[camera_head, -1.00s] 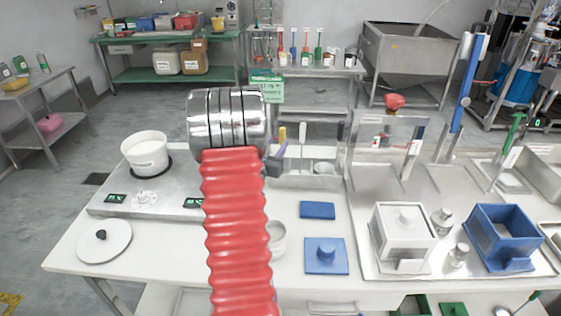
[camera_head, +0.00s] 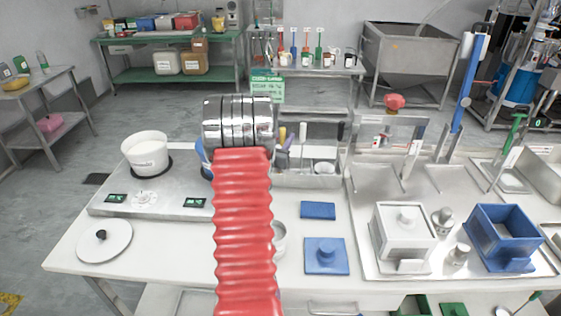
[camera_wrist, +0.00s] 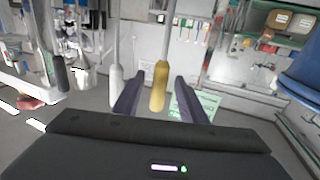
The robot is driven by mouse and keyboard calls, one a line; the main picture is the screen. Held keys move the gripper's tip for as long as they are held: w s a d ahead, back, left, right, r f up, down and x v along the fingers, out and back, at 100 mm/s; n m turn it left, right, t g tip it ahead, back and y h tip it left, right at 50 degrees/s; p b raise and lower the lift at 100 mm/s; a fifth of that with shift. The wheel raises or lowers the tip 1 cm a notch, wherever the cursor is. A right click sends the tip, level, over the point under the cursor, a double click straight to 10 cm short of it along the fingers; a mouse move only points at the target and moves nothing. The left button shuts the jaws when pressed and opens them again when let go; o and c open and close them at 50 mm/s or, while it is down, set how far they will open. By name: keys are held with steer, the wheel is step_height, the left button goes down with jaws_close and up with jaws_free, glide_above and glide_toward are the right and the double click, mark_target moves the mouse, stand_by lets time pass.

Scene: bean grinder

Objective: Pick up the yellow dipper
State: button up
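The yellow dipper (camera_wrist: 160,86) hangs upright in the middle of the wrist view, its yellow handle between the two fingers of my gripper (camera_wrist: 160,98). The fingers are apart, with a gap on both sides of the handle. In the head view the yellow handle (camera_head: 282,136) shows just right of my red arm, at the clear-walled rack. Most of my gripper is hidden behind the arm there; a purple-grey finger shows (camera_head: 286,150). The dipper's lower end is hidden in the head view.
A white-handled tool (camera_wrist: 116,86) hangs close beside the yellow dipper, and a dark-handled one (camera_wrist: 60,72) farther left. A blue object (camera_wrist: 303,82) is at the wrist view's right edge.

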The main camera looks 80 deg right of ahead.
jaws_close()
stand_by(0.4)
steer(key=shift+r, duration=0.15)
step_height(320, 180, up, 10)
steer(key=shift+f, duration=0.2)
steer(key=shift+r, duration=0.1)
stand_by(0.4)
stand_by(0.5)
